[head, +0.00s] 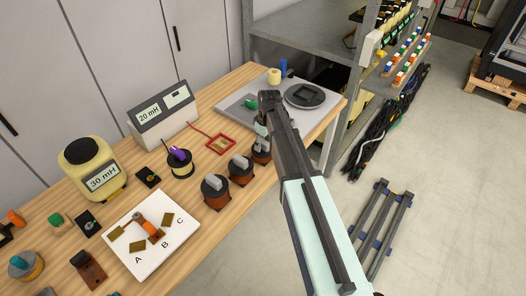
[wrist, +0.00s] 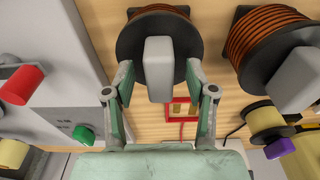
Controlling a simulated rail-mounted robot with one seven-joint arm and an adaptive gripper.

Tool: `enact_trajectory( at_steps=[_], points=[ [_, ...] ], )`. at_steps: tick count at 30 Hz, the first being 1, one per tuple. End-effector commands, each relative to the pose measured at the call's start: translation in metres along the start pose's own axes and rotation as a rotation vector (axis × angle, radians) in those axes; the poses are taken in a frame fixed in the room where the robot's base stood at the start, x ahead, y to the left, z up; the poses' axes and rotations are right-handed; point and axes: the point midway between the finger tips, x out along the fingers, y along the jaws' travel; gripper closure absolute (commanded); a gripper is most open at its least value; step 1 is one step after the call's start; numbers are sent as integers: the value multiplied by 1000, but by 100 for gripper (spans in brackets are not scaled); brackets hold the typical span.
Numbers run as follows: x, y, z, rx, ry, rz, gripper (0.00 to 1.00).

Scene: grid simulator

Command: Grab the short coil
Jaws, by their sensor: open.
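A coil with a black round top, a grey block handle and copper winding (wrist: 160,10) sits below my gripper (wrist: 160,80) in the wrist view. My gripper is open, with one finger on each side of the grey handle and a gap on both sides. In the head view my gripper (head: 262,137) is over the rightmost copper coil (head: 261,157), which it partly hides. Two similar coils, a middle one (head: 240,176) and a left one (head: 216,200), stand in a row beside it. I cannot tell for sure which coil is shortest.
A second copper coil (wrist: 265,35) stands close on the right in the wrist view. A red square frame (head: 221,144), a spool with a purple top (head: 180,168) and a grey scale (head: 235,108) are nearby. A white A-B-C board (head: 150,264) lies at the front left.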

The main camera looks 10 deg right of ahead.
Motion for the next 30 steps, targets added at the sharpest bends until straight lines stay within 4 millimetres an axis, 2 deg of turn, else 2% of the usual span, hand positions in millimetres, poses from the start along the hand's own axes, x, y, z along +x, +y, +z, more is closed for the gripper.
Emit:
enact_trajectory(
  at_steps=[3,5,6,8,9,23,30],
  points=[
    [0,0,0,0,0,0,44],
    [0,0,0,0,0,0,61],
    [0,0,0,0,0,0,76],
    [0,0,0,0,0,0,97],
    [0,0,0,0,0,0,100],
    [-2,0,-1,0,1,0,100],
    [-18,0,-3,0,2,1,100]
  ],
)
